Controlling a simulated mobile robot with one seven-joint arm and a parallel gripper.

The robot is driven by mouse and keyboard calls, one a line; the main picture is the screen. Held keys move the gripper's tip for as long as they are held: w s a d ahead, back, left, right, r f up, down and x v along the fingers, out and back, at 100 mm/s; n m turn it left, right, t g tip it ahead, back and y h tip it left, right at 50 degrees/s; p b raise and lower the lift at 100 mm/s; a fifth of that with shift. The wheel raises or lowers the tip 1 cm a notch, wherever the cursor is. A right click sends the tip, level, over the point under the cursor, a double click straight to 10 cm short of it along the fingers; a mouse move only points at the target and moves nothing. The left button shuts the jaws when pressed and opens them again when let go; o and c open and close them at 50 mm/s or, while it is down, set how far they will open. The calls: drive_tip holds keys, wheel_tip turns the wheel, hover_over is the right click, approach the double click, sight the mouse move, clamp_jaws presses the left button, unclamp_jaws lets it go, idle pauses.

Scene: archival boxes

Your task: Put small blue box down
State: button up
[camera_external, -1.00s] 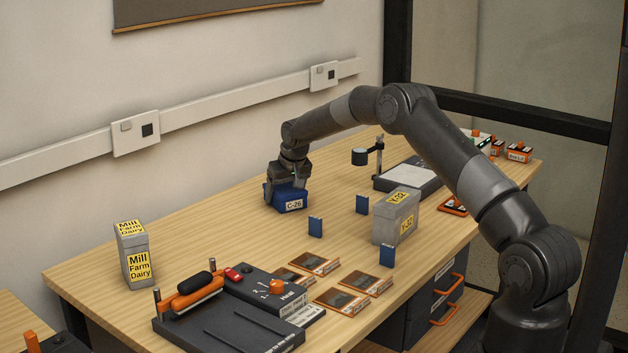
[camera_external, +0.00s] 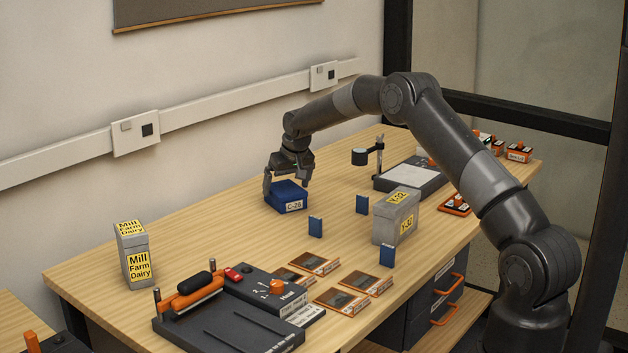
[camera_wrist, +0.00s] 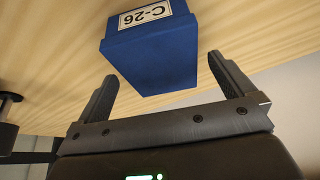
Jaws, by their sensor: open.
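The small blue box (camera_external: 287,197), labelled C-26, stands upright on the wooden table toward its back edge. My gripper (camera_external: 287,184) is open just above the box, with its fingers spread to either side and nothing held. In the wrist view the blue box (camera_wrist: 152,55) shows its label and lies beyond the open fingers of my gripper (camera_wrist: 165,85), apart from them.
A grey Mill Farm Dairy box (camera_external: 135,258) stands at the left, and a grey box (camera_external: 392,222) with yellow labels stands to the right. Small blue pieces (camera_external: 315,227) stand nearby. A lamp-like stand (camera_external: 378,155) is behind right. Bare table (camera_external: 220,225) lies left of the blue box.

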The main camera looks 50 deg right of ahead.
drive_tip(key=s+a+r, duration=0.3)
drive_tip(key=s+r, duration=0.1)
drive_tip(key=r, duration=0.3)
drive_tip(key=s+a+r+n, duration=0.1)
drive_tip(key=s+a+r, duration=0.2)
drive_tip(key=r, duration=0.3)
drive_tip(key=s+a+r, duration=0.4)
drive_tip(key=r, duration=0.3)
drive_tip(key=s+a+r+n, duration=0.1)
drive_tip(key=s+a+r, duration=0.3)
drive_tip(key=s, duration=0.3)
drive_tip(key=s+a+r, duration=0.4)
drive_tip(key=s+r, duration=0.1)
drive_tip(key=s, duration=0.2)
drive_tip(key=s+a+f, duration=0.1)
drive_tip(key=s+a, duration=0.1)
drive_tip(key=s, duration=0.7)
drive_tip(key=s+a+f+n+t+y, duration=0.1)
drive_tip(key=s+a, duration=0.2)
drive_tip(key=s, duration=0.7)
drive_tip(key=s+a+f+n, duration=0.1)
drive_tip(key=s+a+f, duration=0.1)
drive_tip(key=s, duration=0.8)
drive_tip(key=shift+a+y, duration=0.4)
drive_tip(key=shift+a, duration=0.35)
